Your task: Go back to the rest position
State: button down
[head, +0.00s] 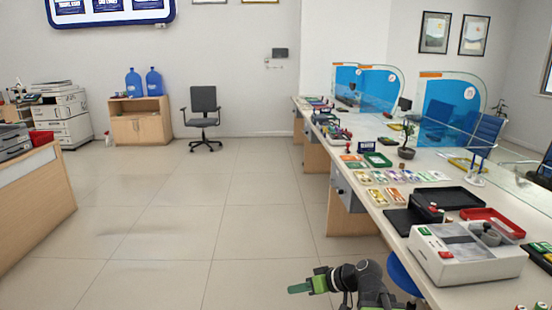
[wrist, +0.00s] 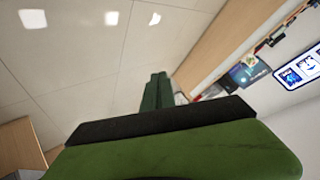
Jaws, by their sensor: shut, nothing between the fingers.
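My gripper (head: 300,288) shows at the bottom of the head view, beside the long teller counter (head: 350,217) and over open floor. Its green fingers point left and hold nothing. In the wrist view the two green fingers (wrist: 157,92) lie together, shut. My dark arm is folded low at the bottom of the head view, and its lower part is cut off by the frame edge.
A blue stool (head: 402,275) stands close right of my arm. Tiled floor (head: 180,220) is clear ahead and left.

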jog(key=s+a+f+g+h, duration=0.1)
jog(key=s+f+g+h, duration=0.3)
jog(key=f, duration=0.4)
jog(key=s+d+f+m+h, duration=0.1)
jog(key=s+d+m+h, duration=0.15)
jog(key=d, duration=0.35)
jog(key=s+d+f+m+h, duration=0.2)
jog(key=d+m+h, duration=0.1)
jog(key=d+h, duration=0.15)
notch_tip(320, 180, up, 21)
jog(key=y+p, duration=0.1)
jog(key=p, duration=1.9)
jog(key=shift+s+d+g, duration=0.15)
jog(key=shift+d+g, duration=0.1)
jog(key=shift+g, duration=0.15)
jog(key=shift+m, duration=0.25)
